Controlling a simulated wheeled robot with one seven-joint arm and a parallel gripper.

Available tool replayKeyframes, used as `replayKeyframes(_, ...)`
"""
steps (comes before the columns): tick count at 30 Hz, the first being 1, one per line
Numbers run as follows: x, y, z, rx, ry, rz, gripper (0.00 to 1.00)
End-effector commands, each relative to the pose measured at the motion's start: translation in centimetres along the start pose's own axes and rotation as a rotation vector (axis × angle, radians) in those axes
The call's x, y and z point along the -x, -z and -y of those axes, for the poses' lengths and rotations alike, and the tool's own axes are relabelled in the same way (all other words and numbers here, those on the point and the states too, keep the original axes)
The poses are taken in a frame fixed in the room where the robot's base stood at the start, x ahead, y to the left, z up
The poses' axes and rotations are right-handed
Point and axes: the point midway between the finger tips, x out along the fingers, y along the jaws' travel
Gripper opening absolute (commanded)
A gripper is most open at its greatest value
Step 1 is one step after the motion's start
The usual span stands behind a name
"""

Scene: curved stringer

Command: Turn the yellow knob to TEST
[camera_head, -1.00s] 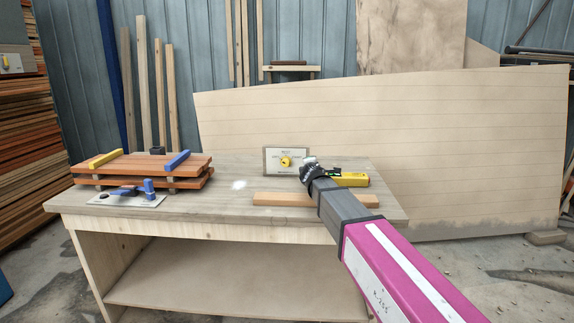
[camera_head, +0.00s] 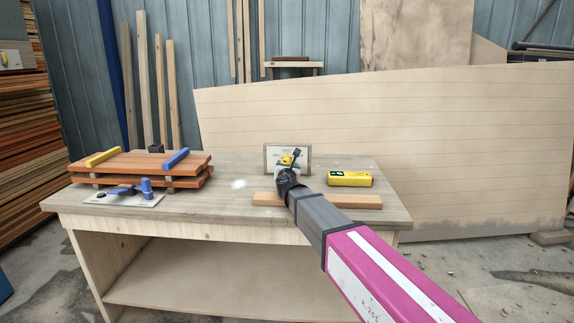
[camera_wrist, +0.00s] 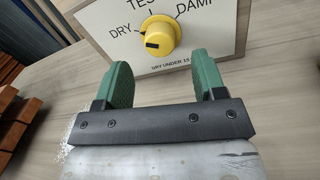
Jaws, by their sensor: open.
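The yellow knob (camera_wrist: 160,38) sits on a pale dial plate (camera_wrist: 225,40) marked DRY at left, TEST at top and DAMP at right. The knob's dark mark faces left, towards DRY. The plate stands upright at the back of the bench in the head view (camera_head: 302,153), where my gripper partly hides the knob. My gripper (camera_wrist: 165,62) is open and empty. Its two green-padded fingers are below the knob in the wrist view, one to each side, with no visible contact.
The workbench (camera_head: 230,215) carries a wooden strip (camera_head: 345,201) and a yellow device (camera_head: 350,179) right of my gripper. Stacked boards (camera_head: 140,165) with clamps and a blue-handled toggle clamp (camera_head: 135,188) are at left. A large panel (camera_head: 450,150) leans behind.

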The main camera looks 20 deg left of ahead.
Motion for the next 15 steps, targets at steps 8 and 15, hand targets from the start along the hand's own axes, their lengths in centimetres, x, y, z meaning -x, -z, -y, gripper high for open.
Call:
replayKeyframes(8,-3.9,0.0,-0.1,-0.002,-0.001,-0.001,0.64)
replayKeyframes(15,-4.2,0.0,0.0,-0.002,-0.001,-0.001,0.64)
